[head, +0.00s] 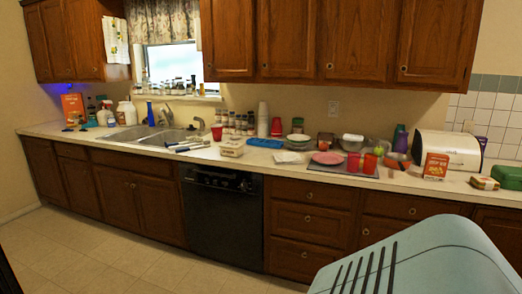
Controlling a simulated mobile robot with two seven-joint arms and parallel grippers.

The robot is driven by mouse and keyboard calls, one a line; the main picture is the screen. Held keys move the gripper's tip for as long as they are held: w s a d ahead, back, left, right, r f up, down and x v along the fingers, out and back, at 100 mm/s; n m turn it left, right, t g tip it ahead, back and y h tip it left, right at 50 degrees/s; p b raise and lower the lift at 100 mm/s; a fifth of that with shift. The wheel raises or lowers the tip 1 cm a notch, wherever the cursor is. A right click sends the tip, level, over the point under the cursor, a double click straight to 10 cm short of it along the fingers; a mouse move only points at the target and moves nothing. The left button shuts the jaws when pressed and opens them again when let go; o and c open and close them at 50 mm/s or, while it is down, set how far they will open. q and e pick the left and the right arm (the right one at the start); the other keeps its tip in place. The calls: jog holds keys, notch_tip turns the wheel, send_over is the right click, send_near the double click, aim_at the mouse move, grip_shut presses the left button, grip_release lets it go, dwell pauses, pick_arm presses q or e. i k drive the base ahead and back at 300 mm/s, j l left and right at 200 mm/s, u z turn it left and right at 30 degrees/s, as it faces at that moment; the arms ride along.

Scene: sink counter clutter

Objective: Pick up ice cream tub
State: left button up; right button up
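I cannot tell for sure which item is the ice cream tub. A pale, low carton-like container (232,148) stands on the counter just right of the sink and may be it. A white-lidded tub (352,141) among the dishes farther right is another candidate. Both are small in the head view and their labels cannot be read. Neither my left nor my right gripper is in view.
The counter (270,158) is crowded. The sink (140,135) is at left, a blue tray (265,143) mid-counter, red cups (370,163) and a pink plate (327,158) farther right. The white bread box (448,149) stands at right. The floor (100,250) at left is clear.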

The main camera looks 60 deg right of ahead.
aim_at(227, 148)
jog(key=z, duration=1.75)
jog(key=i+l, duration=0.2)
jog(key=i, duration=0.3)
jog(key=i+l, duration=0.25)
jog(key=i, duration=0.2)
jog(key=i+l+z, duration=0.1)
jog(key=i, duration=0.4)
jog(key=i+l, duration=0.3)
jog(key=i, duration=0.2)
jog(key=i+l, duration=0.15)
jog(key=i, duration=0.35)
jog(key=i+l, duration=0.2)
jog(key=i, duration=0.3)
jog(key=z, duration=0.05)
